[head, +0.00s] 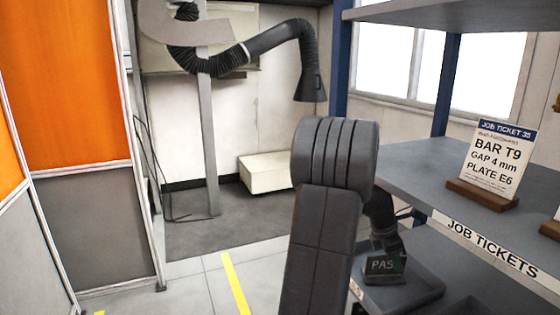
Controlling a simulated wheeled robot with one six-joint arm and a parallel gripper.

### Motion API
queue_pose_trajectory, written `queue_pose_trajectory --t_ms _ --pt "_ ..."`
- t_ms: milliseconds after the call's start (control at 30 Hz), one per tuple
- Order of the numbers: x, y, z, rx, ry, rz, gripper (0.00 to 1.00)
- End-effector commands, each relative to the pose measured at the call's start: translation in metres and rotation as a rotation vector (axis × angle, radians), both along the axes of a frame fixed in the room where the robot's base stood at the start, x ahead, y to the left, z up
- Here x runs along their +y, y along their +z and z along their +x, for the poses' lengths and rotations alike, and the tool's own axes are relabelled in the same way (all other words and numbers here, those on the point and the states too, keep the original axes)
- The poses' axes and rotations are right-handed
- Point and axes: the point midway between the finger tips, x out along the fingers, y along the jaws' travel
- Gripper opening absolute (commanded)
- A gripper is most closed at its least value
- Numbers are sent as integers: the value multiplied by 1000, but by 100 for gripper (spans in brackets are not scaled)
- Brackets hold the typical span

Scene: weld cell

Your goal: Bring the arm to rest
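My arm (322,220) rises from the bottom of the head view, large and dark grey, and bends over at a ribbed joint. Beyond it, my wrist reaches down to the right toward the lower shelf. The block is in or just above a dark tray (425,283).
A shelf rack with an upper board (425,172) stands close on the right, with a blue post beside my arm. A job ticket card (489,160) stands on it. An orange screen (65,85) is at left. A fume hose (270,40) hangs behind. Floor at left centre is clear.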

Motion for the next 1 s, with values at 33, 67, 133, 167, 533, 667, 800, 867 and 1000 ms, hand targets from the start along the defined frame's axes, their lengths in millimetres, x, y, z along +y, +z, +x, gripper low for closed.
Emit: queue_pose_trajectory --t_ms 33,67,133,167,533,667,800,867,1000 --pt "-2 -14 -1 7 0 4 29" --pt "-1 -4 1 -1 2 0 29" --pt "0 5 0 0 2 -13 29" --pt "1 4 0 3 3 -32 29" --pt "9 1 0 6 3 -220 29" --pt "12 1 0 6 2 -287 29" --pt "18 13 1 -2 4 -357 29" --pt "22 27 1 -4 1 -364 29" --pt "32 53 1 -4 0 -363 29"
